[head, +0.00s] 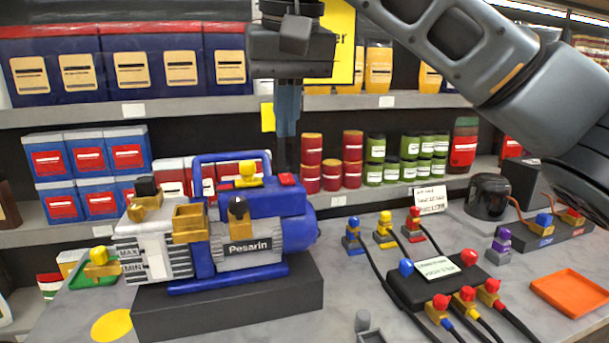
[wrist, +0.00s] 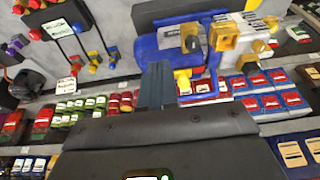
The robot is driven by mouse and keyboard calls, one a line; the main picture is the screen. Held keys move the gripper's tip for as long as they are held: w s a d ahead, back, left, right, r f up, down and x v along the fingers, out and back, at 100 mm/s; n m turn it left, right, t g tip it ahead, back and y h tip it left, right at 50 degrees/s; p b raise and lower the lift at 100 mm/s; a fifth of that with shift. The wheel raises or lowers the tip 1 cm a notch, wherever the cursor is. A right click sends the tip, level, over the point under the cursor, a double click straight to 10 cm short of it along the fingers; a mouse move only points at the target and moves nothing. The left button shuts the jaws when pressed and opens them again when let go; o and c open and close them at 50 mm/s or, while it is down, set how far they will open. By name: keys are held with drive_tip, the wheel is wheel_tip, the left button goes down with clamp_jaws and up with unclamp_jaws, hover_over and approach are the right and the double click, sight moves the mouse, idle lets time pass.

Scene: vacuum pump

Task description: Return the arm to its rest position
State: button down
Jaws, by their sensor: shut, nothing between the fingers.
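My gripper (head: 287,108) hangs fingers-down above the right part of the blue vacuum pump (head: 262,228), marked Pesarin. Its fingers are together with nothing between them, and the tips are near the red switch (head: 287,179) on the pump's top. I cannot tell whether they touch it. In the wrist view my gripper (wrist: 155,72) shows at the centre beside the pump (wrist: 185,38). My arm reaches in from the upper right of the head view. The pump sits on a dark block (head: 230,307) and has a yellow knob (head: 248,170) on top.
A black manifold (head: 435,285) with hoses and coloured fittings is right of the pump. An orange tray (head: 571,292) lies at the far right, a green tray (head: 95,276) at the left. Shelves with blue boxes (head: 88,158) and green jars (head: 375,148) stand behind.

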drive_tip(key=s+a+f+y, duration=0.1)
drive_tip(key=a+f+y, duration=0.35)
drive_tip(key=f, duration=0.45)
drive_tip(key=s+a+f+y, duration=0.2)
drive_tip(key=a+f+y, duration=0.25)
drive_tip(key=f, duration=0.45)
drive_tip(key=s+d+f+m+t, duration=0.3)
drive_tip(key=s+f+t, duration=0.1)
drive_tip(key=f, duration=0.3)
drive_tip(key=s+d+f+m+t, duration=0.2)
drive_tip(key=s+d+f+t, duration=0.1)
drive_tip(key=f, duration=0.4)
drive_tip(key=s+d+f+m+t+h, duration=0.1)
drive_tip(key=s+d+f+t+h, duration=0.2)
drive_tip(key=s+d, duration=0.6)
drive_tip(key=s+d+f+m+t+h, duration=0.15)
drive_tip(key=s+d+f+h, duration=0.3)
drive_tip(key=s+d, duration=0.45)
drive_tip(key=s+d+r+n+h, duration=0.1)
drive_tip(key=s+d+r+n, duration=0.1)
drive_tip(key=s, duration=0.7)
drive_tip(key=s+d+r+n+h, duration=0.1)
drive_tip(key=s+d+r+n, duration=0.1)
drive_tip(key=s+d+r, duration=0.2)
drive_tip(key=s+d, duration=0.3)
drive_tip(key=s, duration=0.1)
drive_tip(key=shift+s+r, duration=0.2)
drive_tip(key=shift+s, duration=0.2)
